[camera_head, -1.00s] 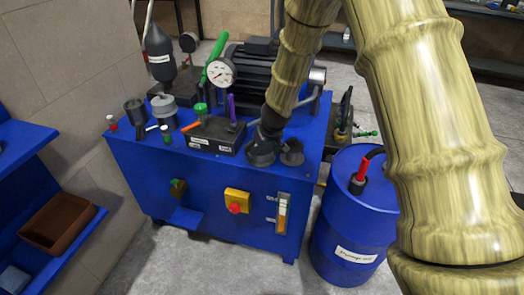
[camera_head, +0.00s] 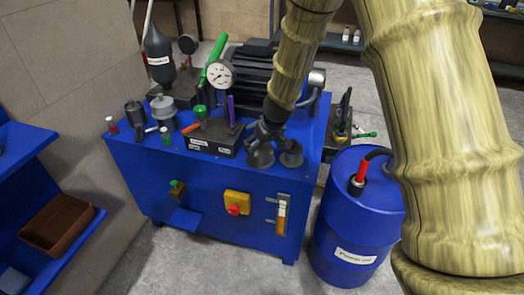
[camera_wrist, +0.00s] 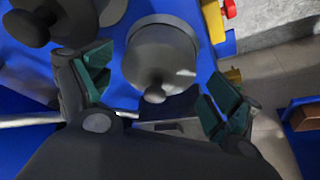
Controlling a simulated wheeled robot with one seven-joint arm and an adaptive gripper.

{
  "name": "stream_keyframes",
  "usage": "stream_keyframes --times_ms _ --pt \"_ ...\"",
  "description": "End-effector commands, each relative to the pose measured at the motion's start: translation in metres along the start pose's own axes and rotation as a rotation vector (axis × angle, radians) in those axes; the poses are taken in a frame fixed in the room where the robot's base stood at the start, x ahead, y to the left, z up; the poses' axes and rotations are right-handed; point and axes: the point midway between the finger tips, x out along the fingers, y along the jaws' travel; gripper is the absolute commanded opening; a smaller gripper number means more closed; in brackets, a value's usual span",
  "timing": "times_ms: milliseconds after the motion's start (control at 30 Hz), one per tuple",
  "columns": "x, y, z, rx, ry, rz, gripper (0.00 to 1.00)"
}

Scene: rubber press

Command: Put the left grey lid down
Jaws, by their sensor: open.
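The left grey lid (camera_head: 260,156) sits on the blue cabinet top (camera_head: 235,165) near its front right corner. In the wrist view this lid (camera_wrist: 160,55) is round with a small knob and lies between my spread fingers, with gaps on both sides. The right grey lid (camera_head: 291,154) sits close beside it; it also shows at the upper left of the wrist view (camera_wrist: 48,22). My gripper (camera_head: 267,134) is open and empty just above the left lid. What lies under the lids is hidden.
A black box (camera_head: 215,138) with levers stands left of the lids. A pressure gauge (camera_head: 220,74) and dark motor (camera_head: 245,75) are behind. A yellow panel with a red button (camera_head: 237,204) is on the cabinet front. A blue drum (camera_head: 355,225) stands right.

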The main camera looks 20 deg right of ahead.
Motion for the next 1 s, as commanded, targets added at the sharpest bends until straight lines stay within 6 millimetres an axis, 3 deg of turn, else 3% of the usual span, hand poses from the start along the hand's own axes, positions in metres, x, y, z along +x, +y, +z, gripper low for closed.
stream_keyframes --times_ms 300,500,1000 --pt "-0.051 0.000 -0.001 -0.001 0.002 0.002 0.91" --pt "-0.072 0.000 0.000 0.000 0.000 0.000 0.91" --pt "-0.081 0.000 0.000 0.000 0.000 0.000 0.91"
